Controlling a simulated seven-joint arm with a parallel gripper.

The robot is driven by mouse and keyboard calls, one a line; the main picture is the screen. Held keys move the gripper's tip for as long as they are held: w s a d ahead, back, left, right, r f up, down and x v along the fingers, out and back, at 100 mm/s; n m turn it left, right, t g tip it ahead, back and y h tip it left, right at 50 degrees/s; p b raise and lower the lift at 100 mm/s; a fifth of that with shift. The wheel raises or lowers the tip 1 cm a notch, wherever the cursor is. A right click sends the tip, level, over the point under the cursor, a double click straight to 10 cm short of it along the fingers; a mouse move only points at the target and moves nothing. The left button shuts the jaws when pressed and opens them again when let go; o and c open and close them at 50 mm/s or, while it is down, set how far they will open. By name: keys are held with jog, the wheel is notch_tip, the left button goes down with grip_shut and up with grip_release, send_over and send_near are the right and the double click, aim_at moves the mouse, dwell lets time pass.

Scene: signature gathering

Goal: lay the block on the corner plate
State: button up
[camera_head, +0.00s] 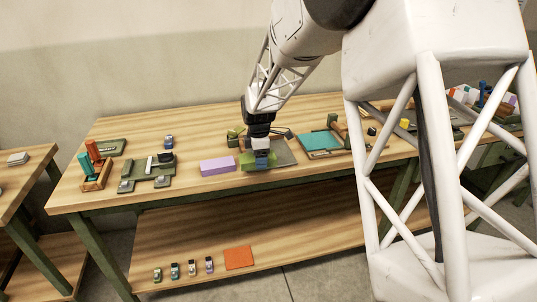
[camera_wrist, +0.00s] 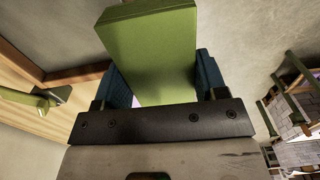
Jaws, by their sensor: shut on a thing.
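My gripper (camera_head: 262,162) is low over the workbench near its middle in the head view. In the wrist view, its two dark blue fingers (camera_wrist: 163,78) are shut on a green block (camera_wrist: 150,38), which sticks out past them. The green block also shows in the head view (camera_head: 248,157), partly hidden by the fingers. A flat grey plate (camera_head: 284,153) lies on the bench just behind and right of the gripper. It may be the corner plate, but I cannot tell for sure. I cannot tell whether the block touches anything below it.
A purple block (camera_head: 217,166) lies left of the gripper. A green fixture (camera_head: 148,172) and a wooden box (camera_head: 97,177) stand farther left. A teal board (camera_head: 320,141) lies to the right. Several small items and an orange square (camera_head: 239,257) rest on the lower shelf.

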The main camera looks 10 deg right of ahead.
jog(key=s+d, duration=0.4)
jog(key=d, duration=0.3)
jog(key=shift+s+d+r, duration=0.2)
jog(key=shift+d, duration=0.1)
jog(key=shift+w, duration=0.15)
send_near(275, 147)
jog(key=s+f, duration=0.1)
jog(key=s, duration=0.1)
jog(key=s+a+f, duration=0.1)
jog(key=s+f, duration=0.1)
jog(key=shift+s+f, duration=0.1)
jog(key=shift+f, duration=0.05)
jog(key=shift+f, duration=1.75)
jog(key=shift+f, duration=0.1)
jog(key=o, duration=1)
notch_tip(275, 147, up, 12)
jog(key=shift+r, duration=0.1)
